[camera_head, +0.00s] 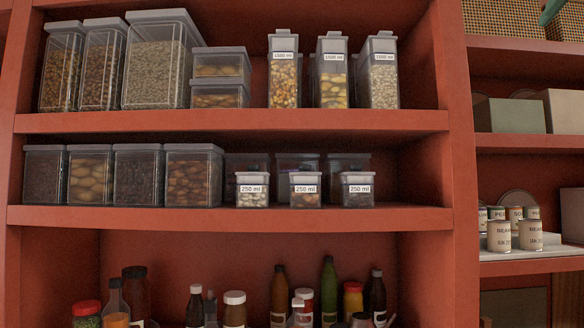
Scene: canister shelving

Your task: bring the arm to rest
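No gripper and no part of either arm shows in the head view. The view faces a red shelf unit (240,120). On its upper shelf stand tall clear canisters with grey lids, such as a large canister (158,65) at the left and a labelled canister (332,75) at the right. On the middle shelf stand several square canisters (140,178) at the left. Small canisters labelled 250 ml (252,192) stand at the front toward the right, with more behind them partly hidden.
The right ends of the upper and middle shelves are bare. Bottles and jars (278,295) stand lower down, cut off by the frame. Shelves at the right hold labelled cans (499,236) and boxes (508,116).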

